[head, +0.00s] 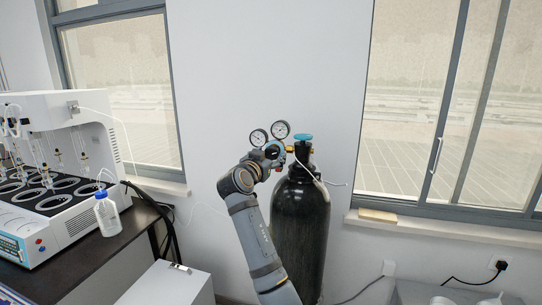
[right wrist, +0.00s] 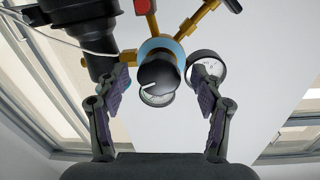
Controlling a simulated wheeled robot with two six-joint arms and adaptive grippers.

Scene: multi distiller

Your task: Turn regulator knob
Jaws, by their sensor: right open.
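The regulator knob (right wrist: 158,74) is round and black with a white line on its face. It sits in front of a light blue regulator body (right wrist: 172,46). My right gripper (right wrist: 159,82) is open, one finger on each side of the knob in the right wrist view, with gaps on both sides. I cannot tell how deep the fingers reach. In the head view my right gripper (head: 274,153) is at the regulator, left of the cylinder's top, and hides the knob. Two round gauges (head: 259,137) (head: 280,130) stand above it. My left gripper is not in view.
A tall black gas cylinder (head: 301,225) with a blue valve handle (head: 303,138) stands against the wall. A thin white tube (head: 330,182) hangs beside it. A white distiller (head: 60,160) and a bottle (head: 107,215) stand on the dark bench at left.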

